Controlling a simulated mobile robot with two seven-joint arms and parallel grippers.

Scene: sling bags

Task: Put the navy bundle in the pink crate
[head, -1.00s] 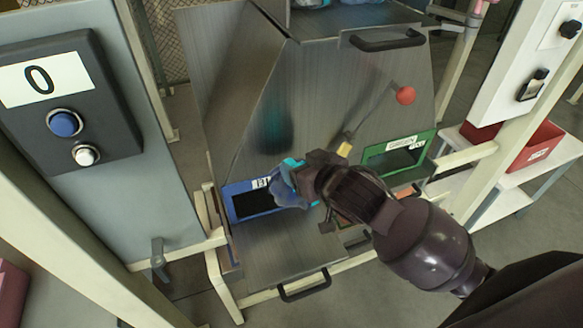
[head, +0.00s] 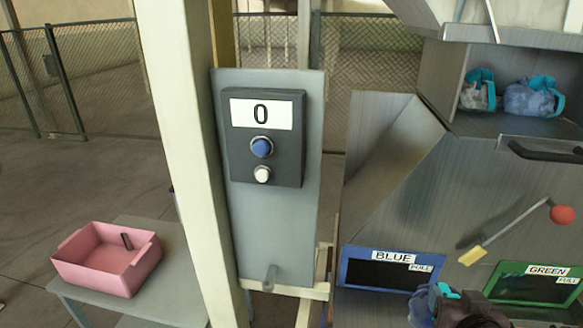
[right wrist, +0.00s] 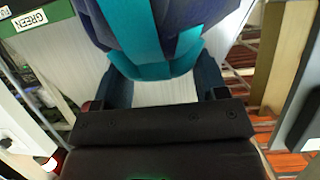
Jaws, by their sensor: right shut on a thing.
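The pink crate (head: 88,281) stands on a low grey table at the lower left of the head view. A dark slot or small dark thing shows at its far wall; no bundle shows inside. The navy bundle (head: 424,306), with teal straps, is at the bottom right of the head view, in front of the blue-framed opening. My right gripper (head: 470,318) holds it, partly cut off by the frame's edge. In the right wrist view the bundle (right wrist: 186,42) hangs at the fingers of my right gripper (right wrist: 155,90), shut on it. My left gripper is not in view.
A cream post (head: 185,150) and a grey panel with a counter box (head: 262,195) reading 0 stand between the crate and my right gripper. The metal chute has BLUE (head: 345,270) and GREEN (head: 490,288) openings. Two bundles sit on its upper shelf (head: 490,122).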

